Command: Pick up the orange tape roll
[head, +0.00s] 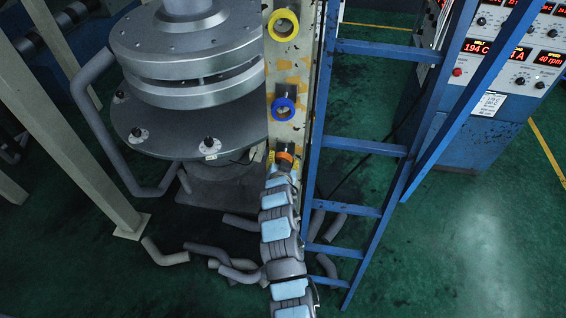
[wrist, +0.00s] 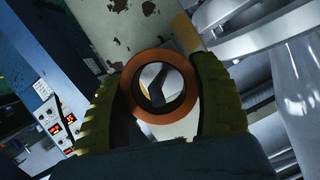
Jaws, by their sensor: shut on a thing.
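The orange tape roll (wrist: 160,127) sits between the two yellow-green fingers of my gripper (wrist: 160,100) in the wrist view, its open hole facing the camera. The fingers press on it from both sides. A dark peg shows through the hole; I cannot tell whether the roll is still around it. In the head view the orange roll (head: 284,156) is small, near the lower end of the beige post (head: 290,130). My gripper (head: 284,160) is at it there, mostly hidden by my arm, which reaches up from the bottom.
A yellow roll (head: 283,25) and a blue roll (head: 284,107) hang higher on the post. A blue ladder (head: 362,147) stands close to the right. A large grey round machine (head: 187,60) is close on the left. Grey pipes (head: 165,253) lie on the floor. A control cabinet (head: 480,110) stands further right.

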